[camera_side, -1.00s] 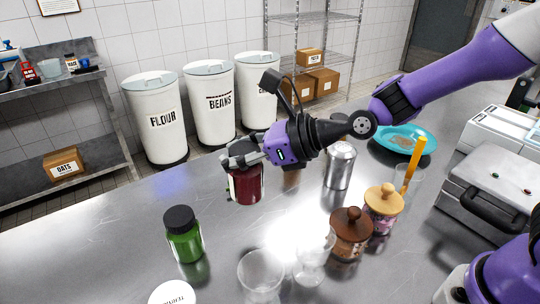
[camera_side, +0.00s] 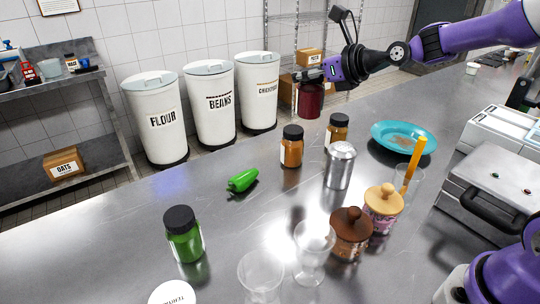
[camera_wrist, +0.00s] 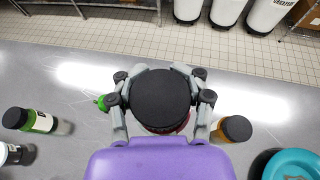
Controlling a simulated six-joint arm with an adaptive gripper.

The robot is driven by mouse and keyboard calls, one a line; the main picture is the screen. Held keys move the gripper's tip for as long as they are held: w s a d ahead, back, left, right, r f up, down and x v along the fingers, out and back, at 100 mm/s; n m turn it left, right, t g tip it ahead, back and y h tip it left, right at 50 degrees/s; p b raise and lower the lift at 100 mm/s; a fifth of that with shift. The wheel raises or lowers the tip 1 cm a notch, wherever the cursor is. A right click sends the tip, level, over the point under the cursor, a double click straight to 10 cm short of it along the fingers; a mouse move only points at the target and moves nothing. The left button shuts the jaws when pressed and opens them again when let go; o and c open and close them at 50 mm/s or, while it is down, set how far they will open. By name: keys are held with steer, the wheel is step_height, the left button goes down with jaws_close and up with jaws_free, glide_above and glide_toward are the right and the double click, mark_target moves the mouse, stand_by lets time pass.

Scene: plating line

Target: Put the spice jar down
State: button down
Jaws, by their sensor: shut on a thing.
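The spice jar in my gripper has dark red contents (camera_side: 309,101) and a black lid that shows from above in the wrist view (camera_wrist: 161,98). My gripper (camera_side: 309,77) is shut around the jar near its top, with a finger on either side of the lid in the wrist view. The jar hangs upright. In the side view it overlaps the counter's far edge, and its base looks clear of the metal top. The jar's label is not visible.
Two orange-brown jars (camera_side: 291,148) (camera_side: 336,131), a green pepper (camera_side: 243,180), a metal shaker (camera_side: 339,167) and a teal plate (camera_side: 376,139) stand near the jar. A green jar (camera_side: 185,240) stands front left. Glasses and lidded pots are in front.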

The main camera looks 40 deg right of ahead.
steer(key=s+d+m+h, duration=0.4)
steer(key=d, duration=1.1)
steer(key=s+d+m+h, duration=0.3)
steer(key=d+h, duration=0.1)
steer(key=d, duration=1.1)
steer(key=shift+g, duration=0.3)
step_height(320, 180, down, 14)
steer(key=shift+f, duration=0.15)
steer(key=shift+f, duration=0.1)
steer(key=shift+c, duration=1.2)
jaws_free()
steer(key=shift+a, duration=0.1)
